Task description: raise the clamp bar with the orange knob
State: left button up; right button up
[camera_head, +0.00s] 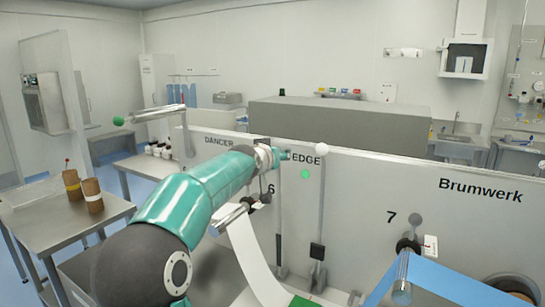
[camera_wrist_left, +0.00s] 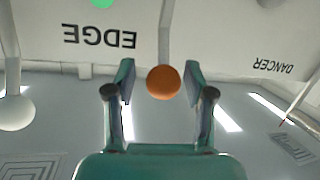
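The orange knob (camera_wrist_left: 164,82) shows in the left wrist view, at the end of a thin grey bar (camera_wrist_left: 165,35) against the white machine panel. My left gripper (camera_wrist_left: 159,75) is open, with one finger on each side of the knob and a visible gap at both sides. I cannot tell how deep the knob sits between the fingers. In the head view my left gripper (camera_head: 282,156) is beside the EDGE label, and the orange knob cannot be made out there. My right gripper is in neither view.
A white ball knob (camera_head: 322,149) on a long lever stands right of the gripper, beside a green disc (camera_head: 306,174). A metal roller (camera_head: 230,216) with a white web lies below my arm. A side table (camera_head: 60,215) carries brown rolls at left.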

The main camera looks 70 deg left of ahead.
pick_arm(q)
jog(key=shift+s+f, duration=0.1)
jog(key=v, duration=1.1)
jog(key=shift+s+d, duration=0.25)
jog(key=shift+d, duration=0.05)
